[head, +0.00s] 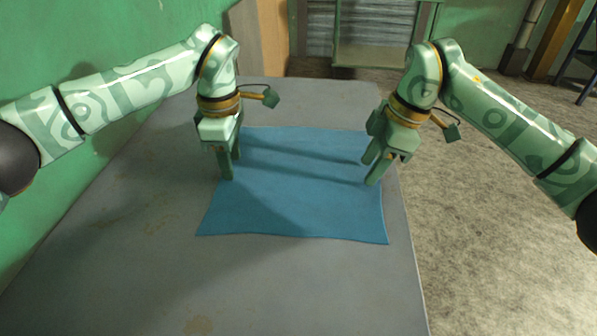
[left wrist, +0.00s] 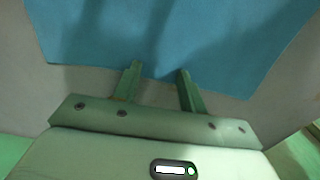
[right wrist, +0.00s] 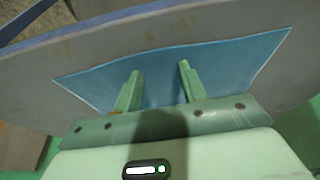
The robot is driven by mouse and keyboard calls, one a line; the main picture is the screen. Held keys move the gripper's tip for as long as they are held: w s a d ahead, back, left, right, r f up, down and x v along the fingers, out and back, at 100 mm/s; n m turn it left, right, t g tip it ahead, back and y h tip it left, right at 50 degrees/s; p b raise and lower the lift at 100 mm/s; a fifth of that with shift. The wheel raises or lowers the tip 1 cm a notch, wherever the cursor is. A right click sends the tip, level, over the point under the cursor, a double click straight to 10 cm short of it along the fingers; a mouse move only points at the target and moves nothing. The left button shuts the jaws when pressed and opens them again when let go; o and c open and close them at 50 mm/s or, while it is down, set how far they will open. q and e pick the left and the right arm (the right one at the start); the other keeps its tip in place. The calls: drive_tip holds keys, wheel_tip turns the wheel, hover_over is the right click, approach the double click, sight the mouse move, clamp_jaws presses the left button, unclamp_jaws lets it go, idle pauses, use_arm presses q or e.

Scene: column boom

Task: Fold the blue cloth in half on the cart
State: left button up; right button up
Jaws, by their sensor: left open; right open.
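The blue cloth (head: 290,205) lies flat and spread out on the grey cart top (head: 130,260). My left gripper (head: 230,168) is open and empty, pointing down over the cloth's left side. My right gripper (head: 374,172) is open and empty, pointing down over the cloth's right side. In the left wrist view the cloth (left wrist: 165,35) stretches beyond the open fingers (left wrist: 158,75). In the right wrist view the cloth (right wrist: 215,68) lies beneath the open fingers (right wrist: 160,72). I cannot tell whether any fingertips touch the cloth.
A green wall (head: 60,60) runs along the cart's left side. A brown box or post (head: 262,35) and a grey shutter (head: 360,28) stand behind the cart. Bare concrete floor (head: 490,230) lies to the right. The cart top in front of the cloth is clear.

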use_arm(q)
drive_tip(key=shift+f, duration=0.2)
use_arm(e)
drive_tip(key=shift+f, duration=0.15)
use_arm(q)
drive_tip(key=shift+c, duration=0.6)
use_arm(e)
drive_tip(key=shift+c, duration=0.6)
use_arm(q)
clamp_jaws()
use_arm(e)
drive_tip(key=shift+f, duration=0.1)
clamp_jaws()
drive_tip(key=shift+s, duration=0.1)
